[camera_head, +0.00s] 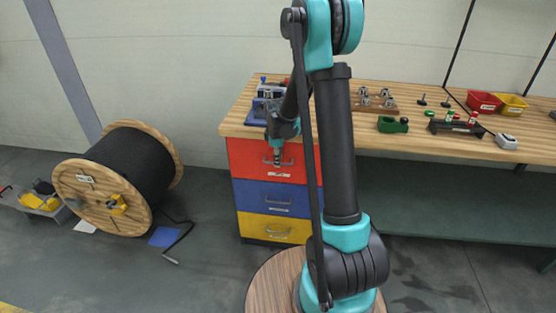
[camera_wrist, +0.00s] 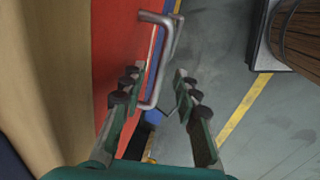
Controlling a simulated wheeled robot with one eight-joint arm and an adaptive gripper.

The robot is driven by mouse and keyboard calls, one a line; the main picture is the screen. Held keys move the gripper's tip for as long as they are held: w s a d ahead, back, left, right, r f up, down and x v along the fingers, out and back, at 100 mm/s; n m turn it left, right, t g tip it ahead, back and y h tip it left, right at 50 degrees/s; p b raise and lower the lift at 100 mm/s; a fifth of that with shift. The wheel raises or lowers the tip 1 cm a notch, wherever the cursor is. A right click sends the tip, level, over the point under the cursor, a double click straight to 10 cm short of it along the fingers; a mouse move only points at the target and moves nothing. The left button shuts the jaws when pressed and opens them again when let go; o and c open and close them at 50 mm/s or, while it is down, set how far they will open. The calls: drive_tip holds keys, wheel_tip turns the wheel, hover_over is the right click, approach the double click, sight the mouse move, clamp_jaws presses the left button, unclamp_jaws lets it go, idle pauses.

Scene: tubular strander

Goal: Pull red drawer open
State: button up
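The red drawer (camera_head: 252,160) is the top one of a stack under the wooden bench, and it looks shut. In the wrist view its red front (camera_wrist: 115,45) runs down the left side. My gripper (camera_head: 277,158) is in front of the red drawer in the head view and hides part of the handle. In the wrist view my gripper (camera_wrist: 156,85) has its two fingers apart, with nothing visibly clamped between them.
A blue drawer (camera_head: 262,197) and a yellow drawer (camera_head: 262,228) sit below the red one. The bench top (camera_head: 350,95) holds a vise, bins and small tools. A cable reel (camera_head: 95,190) stands on the floor at left. Floor before the drawers looks clear.

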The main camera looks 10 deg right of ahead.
drive_tip(key=shift+w+f, duration=0.1)
drive_tip(key=shift+f, duration=0.25)
clamp_jaws()
